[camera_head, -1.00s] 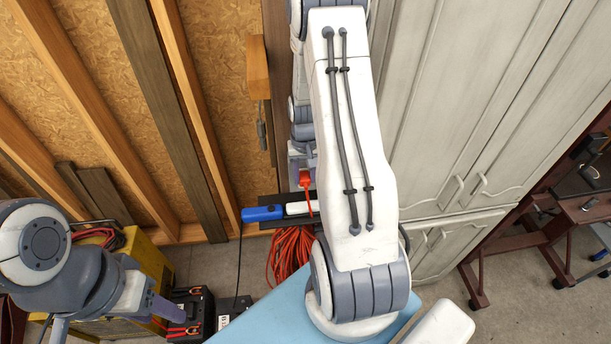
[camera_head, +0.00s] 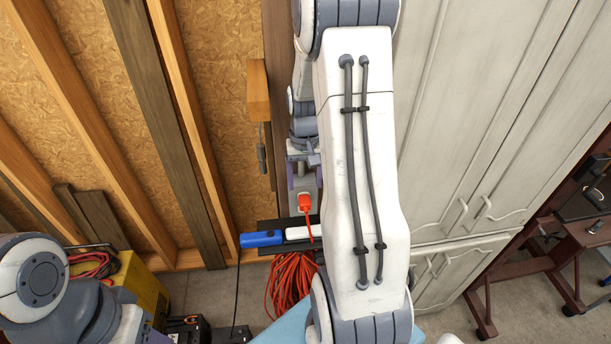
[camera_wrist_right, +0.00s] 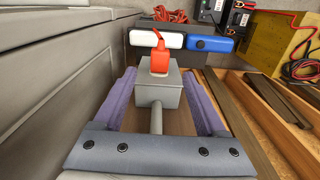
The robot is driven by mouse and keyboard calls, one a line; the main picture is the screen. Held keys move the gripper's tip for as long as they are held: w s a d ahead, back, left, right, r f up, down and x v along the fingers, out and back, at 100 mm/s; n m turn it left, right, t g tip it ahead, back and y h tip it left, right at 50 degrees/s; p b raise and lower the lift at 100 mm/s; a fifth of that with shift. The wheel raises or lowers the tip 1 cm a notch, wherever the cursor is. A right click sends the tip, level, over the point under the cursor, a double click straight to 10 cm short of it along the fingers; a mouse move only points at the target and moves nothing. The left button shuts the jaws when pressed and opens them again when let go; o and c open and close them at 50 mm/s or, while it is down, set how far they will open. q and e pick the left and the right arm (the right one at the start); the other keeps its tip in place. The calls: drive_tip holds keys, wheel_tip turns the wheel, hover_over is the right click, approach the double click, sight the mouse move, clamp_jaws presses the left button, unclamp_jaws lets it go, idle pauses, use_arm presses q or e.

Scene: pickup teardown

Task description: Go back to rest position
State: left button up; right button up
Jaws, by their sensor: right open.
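My right gripper (camera_head: 304,184) is open, with its purple fingers on either side of a grey outlet box (camera_wrist_right: 158,91). An orange plug (camera_head: 304,203) with an orange cord sits in the box. The wrist view shows the plug (camera_wrist_right: 159,58) upright between and just beyond the fingertips, with a clear gap on each side. My right arm's white link fills the middle of the head view.
A blue and white power-strip-like item (camera_head: 262,238) lies on a dark shelf below the plug. A coiled orange cord (camera_head: 292,284) hangs under it. A pale cabinet (camera_head: 440,150) stands close to the right arm. Wooden studs (camera_head: 150,110) are at left, a yellow case (camera_head: 140,290) below them.

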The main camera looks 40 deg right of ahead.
drive_tip(key=shift+r, duration=1.6)
drive_tip(key=shift+a, duration=0.15)
drive_tip(key=s+a+n+b, duration=0.1)
drive_tip(key=a+n+b, duration=0.15)
drive_tip(key=a, duration=0.75)
drive_tip(key=s+a+n+b, duration=0.2)
drive_tip(key=a+n, duration=0.2)
drive_tip(key=a, duration=0.6)
drive_tip(key=s+a+f+n+y+b, duration=0.1)
drive_tip(key=s+a+n+b, duration=0.2)
drive_tip(key=s+a+n, duration=0.4)
drive_tip(key=s+a, duration=0.5)
drive_tip(key=s, duration=0.3)
drive_tip(key=shift+s+f, duration=0.35)
drive_tip(key=shift+f, duration=0.05)
drive_tip(key=shift+n, duration=0.25)
